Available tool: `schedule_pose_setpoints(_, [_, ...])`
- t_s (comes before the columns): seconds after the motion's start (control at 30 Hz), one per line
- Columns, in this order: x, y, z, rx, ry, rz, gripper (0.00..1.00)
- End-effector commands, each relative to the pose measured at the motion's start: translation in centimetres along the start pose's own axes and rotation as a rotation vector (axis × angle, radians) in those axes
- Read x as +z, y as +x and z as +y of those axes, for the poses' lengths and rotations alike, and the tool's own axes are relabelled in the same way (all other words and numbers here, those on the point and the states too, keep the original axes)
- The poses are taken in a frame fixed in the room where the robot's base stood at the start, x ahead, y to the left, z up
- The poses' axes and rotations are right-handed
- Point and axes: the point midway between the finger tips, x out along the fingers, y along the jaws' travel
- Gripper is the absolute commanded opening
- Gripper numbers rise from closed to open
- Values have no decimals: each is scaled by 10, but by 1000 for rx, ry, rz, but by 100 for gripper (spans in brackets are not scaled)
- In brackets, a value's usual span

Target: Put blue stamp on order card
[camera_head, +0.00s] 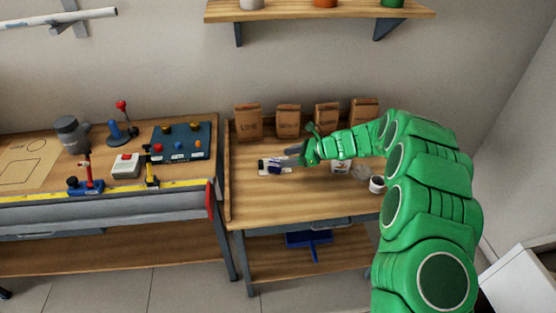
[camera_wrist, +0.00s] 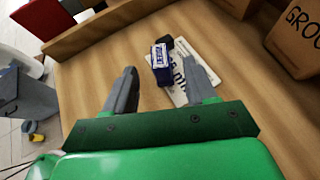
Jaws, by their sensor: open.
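The blue stamp (camera_wrist: 161,65) shows in the wrist view with a pale printed label and a dark part behind it. It overlaps the left part of the white order card (camera_wrist: 191,73), which lies on the wooden bench and has black print. In the head view the blue stamp (camera_head: 275,170) and the card (camera_head: 263,165) are small, by my gripper tip. My gripper (camera_wrist: 161,72) is open, with one finger to each side of the stamp and nothing held. I cannot tell whether the stamp's whole base rests on the card.
Several brown paper bags (camera_head: 248,121) stand along the bench's back. A white cup (camera_head: 377,184) stands to the right, beneath my arm. The left bench (camera_head: 110,190) holds a blue panel (camera_head: 181,146) and tools. Bare bench top (camera_head: 290,200) lies in front of the card.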

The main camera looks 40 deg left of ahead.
Motion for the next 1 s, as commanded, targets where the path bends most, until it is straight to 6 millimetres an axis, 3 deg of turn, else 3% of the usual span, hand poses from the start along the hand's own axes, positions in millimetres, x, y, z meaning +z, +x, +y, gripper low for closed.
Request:
schedule_pose_setpoints(0.1, [1, -20, 0, -2, 0, 0, 56])
schedule_pose_setpoints(0.3, [0, -37, 0, -2, 0, 2, 56])
schedule_pose_setpoints(0.77, [4, -47, 3, 3, -14, 5, 56])
schedule_pose_setpoints(1.0, [30, -88, 28, 29, -127, 38, 56])
